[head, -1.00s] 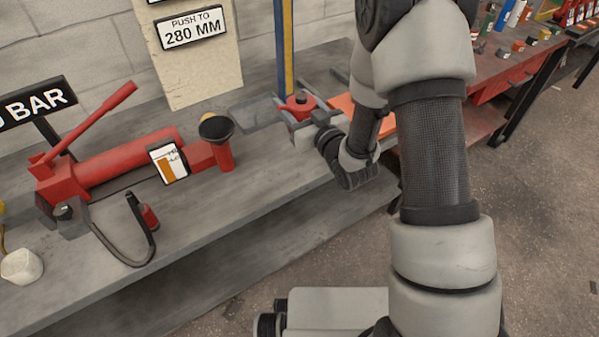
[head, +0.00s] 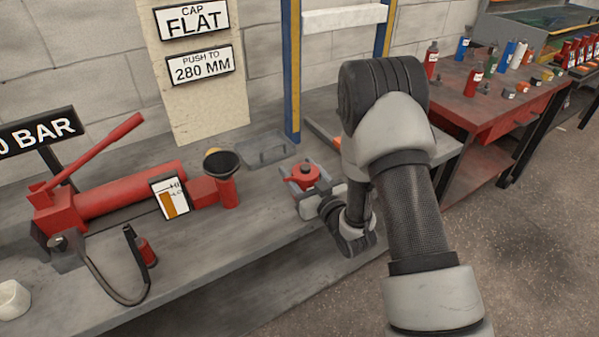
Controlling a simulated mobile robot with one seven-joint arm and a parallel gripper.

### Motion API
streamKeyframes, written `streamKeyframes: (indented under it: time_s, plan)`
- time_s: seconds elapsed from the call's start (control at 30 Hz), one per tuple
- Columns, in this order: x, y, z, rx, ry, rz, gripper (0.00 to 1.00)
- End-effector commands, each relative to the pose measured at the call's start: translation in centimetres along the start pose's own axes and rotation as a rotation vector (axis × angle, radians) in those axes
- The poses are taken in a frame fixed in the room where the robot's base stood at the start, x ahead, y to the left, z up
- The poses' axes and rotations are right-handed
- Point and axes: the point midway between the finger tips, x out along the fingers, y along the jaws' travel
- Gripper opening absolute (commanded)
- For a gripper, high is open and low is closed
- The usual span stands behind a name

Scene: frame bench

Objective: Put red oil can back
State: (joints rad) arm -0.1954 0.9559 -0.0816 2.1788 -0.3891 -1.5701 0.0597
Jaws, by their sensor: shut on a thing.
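The red oil can (head: 301,180), with a dark cap on top, is between the grey jaws of my gripper (head: 304,185), near the front edge of the grey bench (head: 200,262). My gripper is shut on the can. The can's lower part is hidden by the jaws, so I cannot tell whether it touches the bench. A shallow grey tray (head: 262,150) lies on the bench behind and left of the can. It looks empty.
A red hand pump (head: 115,190) with a gauge, a red cup with a black funnel (head: 222,165) and a hose stand to the left. A blue and yellow post (head: 290,70) rises behind. A red workbench (head: 500,92) with several bottles is at the right.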

Motion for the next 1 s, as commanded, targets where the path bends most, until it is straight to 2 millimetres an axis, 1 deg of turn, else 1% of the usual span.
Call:
streamKeyframes:
  time_s: [0.07,0.23,0.27,0.33,0.37,0.6,0.73,0.77,0.87,1.0]
  plan:
    - [0.0,0.0,-0.1,0.0,0.003,0.0,0.0]
    - [0.0,0.0,0.4,0.0,0.002,0.0,0.0]
    - [0.0,0.0,0.3,0.001,-0.001,0.0,0.59]
    - [0.0,0.0,0.3,0.001,-0.002,0.0,0.71]
    - [0.0,0.0,0.3,0.001,-0.002,0.0,0.73]
    - [0.0,0.0,0.3,0.001,-0.002,0.0,0.73]
    - [0.0,0.0,-0.4,0.001,-0.001,0.0,0.73]
    - [-0.5,0.1,0.0,0.001,-0.003,0.001,0.73]
    - [-2.1,0.1,0.0,0.002,-0.005,0.002,0.73]
    - [-5.2,0.1,0.0,0.003,-0.007,0.003,0.73]
